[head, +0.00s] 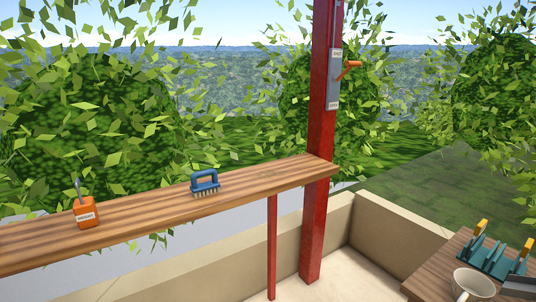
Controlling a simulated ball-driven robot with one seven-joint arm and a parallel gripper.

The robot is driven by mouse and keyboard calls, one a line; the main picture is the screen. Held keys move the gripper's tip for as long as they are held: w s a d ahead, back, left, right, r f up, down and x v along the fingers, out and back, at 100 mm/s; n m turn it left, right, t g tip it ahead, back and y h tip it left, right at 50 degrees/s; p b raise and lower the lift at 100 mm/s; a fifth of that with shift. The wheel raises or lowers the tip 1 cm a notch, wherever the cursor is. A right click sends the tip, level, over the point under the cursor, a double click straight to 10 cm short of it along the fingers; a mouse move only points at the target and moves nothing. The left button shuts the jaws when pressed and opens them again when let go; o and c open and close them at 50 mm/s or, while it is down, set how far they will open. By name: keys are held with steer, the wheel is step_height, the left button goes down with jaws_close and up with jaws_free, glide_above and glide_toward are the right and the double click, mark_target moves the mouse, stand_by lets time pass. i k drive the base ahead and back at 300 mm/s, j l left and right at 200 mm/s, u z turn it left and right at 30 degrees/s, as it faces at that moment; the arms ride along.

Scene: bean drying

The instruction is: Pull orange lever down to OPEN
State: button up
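The orange lever (348,70) sticks out to the right from a grey plate (333,92) on the upper part of a red post (319,150). The lever tilts slightly upward toward its outer end and sits in the upper half of the plate. Small labels show at the plate's top and bottom, too small to read surely. Nothing touches the lever.
A wooden shelf (130,205) runs from the left to the post, holding a blue brush (205,182) and an orange block-shaped item (86,212). A low wall (400,230) stands behind.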

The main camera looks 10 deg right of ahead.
mark_target(350, 65)
steer(key=i+z, duration=0.15)
steer(key=i, duration=0.4)
steer(key=i+j+z, duration=0.15)
steer(key=i, duration=0.4)
steer(key=i+j+z, duration=0.15)
steer(key=i, duration=0.35)
